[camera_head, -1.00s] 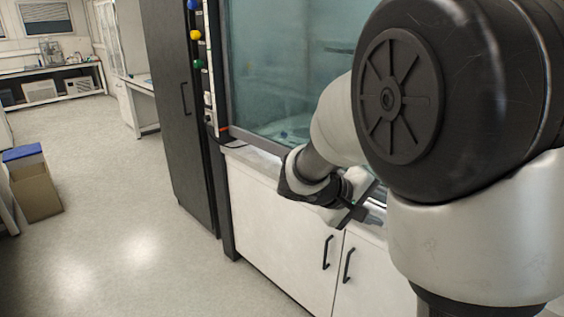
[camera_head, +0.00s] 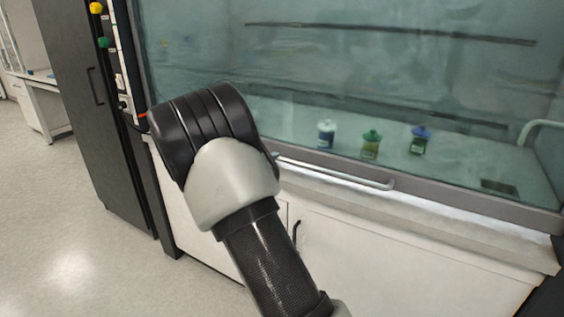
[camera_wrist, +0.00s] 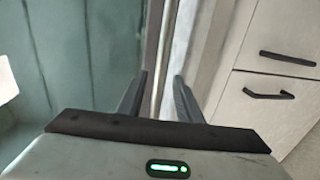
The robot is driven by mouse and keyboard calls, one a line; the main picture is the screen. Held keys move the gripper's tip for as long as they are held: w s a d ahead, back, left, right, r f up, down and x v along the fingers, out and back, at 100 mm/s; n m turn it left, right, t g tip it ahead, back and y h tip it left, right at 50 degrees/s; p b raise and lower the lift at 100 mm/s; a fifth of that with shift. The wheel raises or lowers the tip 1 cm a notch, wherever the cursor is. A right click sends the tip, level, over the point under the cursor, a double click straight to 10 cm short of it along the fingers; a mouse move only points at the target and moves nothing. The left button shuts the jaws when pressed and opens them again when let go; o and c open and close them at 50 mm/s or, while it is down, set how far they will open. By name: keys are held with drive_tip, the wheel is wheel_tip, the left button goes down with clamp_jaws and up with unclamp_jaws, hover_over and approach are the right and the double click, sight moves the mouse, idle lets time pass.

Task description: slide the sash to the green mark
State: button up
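The sash (camera_head: 400,85) is a large glass pane with a grey bottom rail, low over the white ledge of the hood. A pale bar handle (camera_head: 335,173) runs along its rail, its left end hidden behind my arm. My gripper is hidden in the head view. In the wrist view my gripper (camera_wrist: 159,80) has its two fingers apart, with a pale bar (camera_wrist: 158,60), apparently the handle, running lengthwise ahead between them. Whether the fingers touch it I cannot tell. The glass (camera_wrist: 95,45) is left of the fingers. I cannot make out a green mark.
Behind the glass stand three small bottles, white-blue (camera_head: 326,133), green (camera_head: 371,143) and dark blue-green (camera_head: 419,140). White cupboards (camera_head: 400,265) with black handles are below the ledge. A dark tall cabinet (camera_head: 85,100) stands left; the floor there is clear.

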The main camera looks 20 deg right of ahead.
sight(281, 160)
drive_tip(key=x, duration=0.7)
drive_tip(key=shift+d, duration=0.1)
clamp_jaws()
